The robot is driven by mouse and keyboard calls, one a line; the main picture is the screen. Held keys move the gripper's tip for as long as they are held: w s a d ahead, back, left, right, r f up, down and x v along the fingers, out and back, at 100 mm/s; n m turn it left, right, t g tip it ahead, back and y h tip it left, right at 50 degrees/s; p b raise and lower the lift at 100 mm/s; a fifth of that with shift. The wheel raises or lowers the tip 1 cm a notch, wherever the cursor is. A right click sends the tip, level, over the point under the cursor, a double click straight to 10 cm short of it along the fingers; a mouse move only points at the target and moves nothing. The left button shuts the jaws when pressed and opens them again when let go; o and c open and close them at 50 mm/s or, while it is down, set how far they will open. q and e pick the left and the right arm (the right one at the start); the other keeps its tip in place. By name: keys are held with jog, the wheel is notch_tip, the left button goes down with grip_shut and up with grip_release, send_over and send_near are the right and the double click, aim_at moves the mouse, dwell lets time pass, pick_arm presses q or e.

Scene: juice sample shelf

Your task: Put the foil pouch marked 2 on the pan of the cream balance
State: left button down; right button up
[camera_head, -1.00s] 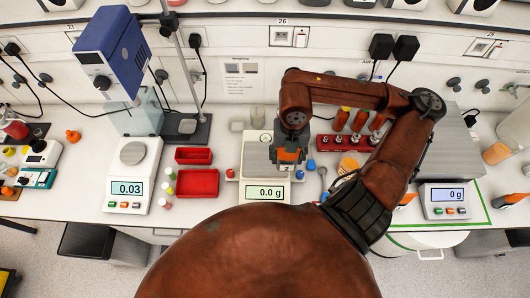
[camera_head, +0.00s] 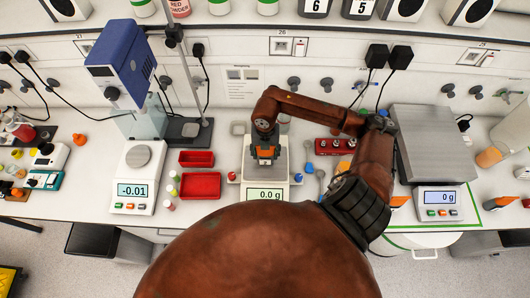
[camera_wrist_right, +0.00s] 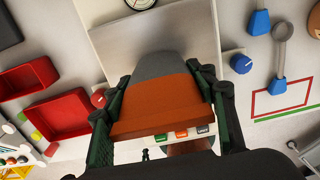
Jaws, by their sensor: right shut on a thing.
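My right gripper (camera_head: 265,158) is shut on a grey pouch with an orange band, the foil pouch (camera_wrist_right: 160,100). It also shows small and orange in the head view (camera_head: 266,152). No number can be read on it. The gripper holds it over the pan (camera_head: 248,170) of the cream balance (camera_head: 238,190), whose display reads 0.0 g. The pan also shows in the right wrist view (camera_wrist_right: 115,45), behind the pouch. I cannot tell whether the pouch touches the pan. My left gripper is not in view.
Red trays (camera_head: 200,186) stand left of the cream balance, beside a white balance (camera_head: 138,175). A spoon (camera_head: 320,180) and a red rack (camera_head: 335,146) are to its right. A larger steel-topped scale (camera_head: 432,145) stands at far right.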

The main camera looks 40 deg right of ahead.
jog(key=shift+f, duration=0.15)
jog(key=shift+f, duration=0.15)
jog(key=shift+f+b, duration=0.1)
jog(key=shift+b, duration=0.2)
jog(key=o, duration=1.4)
jog(key=shift+r, duration=0.2)
